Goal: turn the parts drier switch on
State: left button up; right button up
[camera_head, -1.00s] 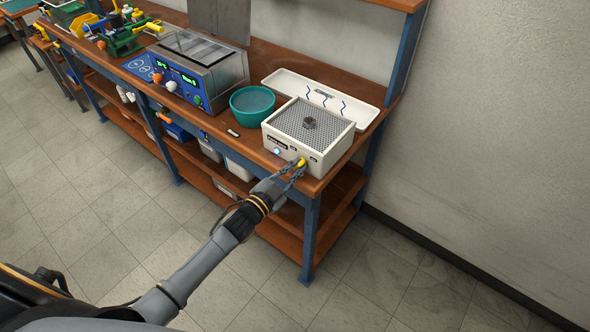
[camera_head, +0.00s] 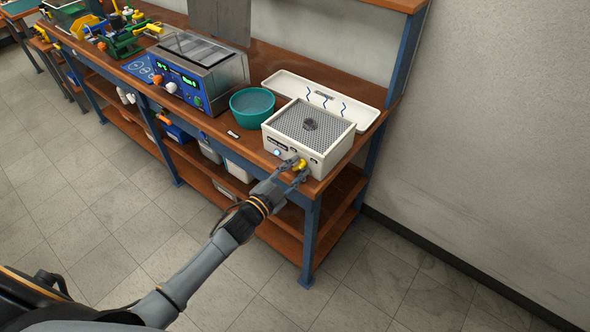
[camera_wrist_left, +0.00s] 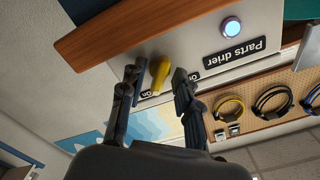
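The parts drier (camera_head: 307,137) is a white box with a perforated top at the right end of the bench. Its yellow switch handle (camera_wrist_left: 160,76) is on the front panel, tilted slightly in the left wrist view, with "On" lettering beside it. My left gripper (camera_head: 297,168) is open at the panel. In the left wrist view its two fingers (camera_wrist_left: 159,69) stand on either side of the yellow handle, apparently clear of it. A round indicator (camera_wrist_left: 231,26) glows pale blue near the "Parts drier" label (camera_wrist_left: 235,53). My right gripper is not in view.
A teal bowl (camera_head: 252,107) stands left of the drier, and a white tray (camera_head: 320,96) lies behind it. A machine with a blue panel (camera_head: 200,75) is farther left. The bench's front edge is below the drier; floor in front is clear.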

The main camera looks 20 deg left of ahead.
pick_arm(q)
jog(key=shift+s, duration=0.2)
jog(key=v, duration=1.1)
jog(key=shift+s+a, duration=0.15)
jog(key=shift+s, duration=0.15)
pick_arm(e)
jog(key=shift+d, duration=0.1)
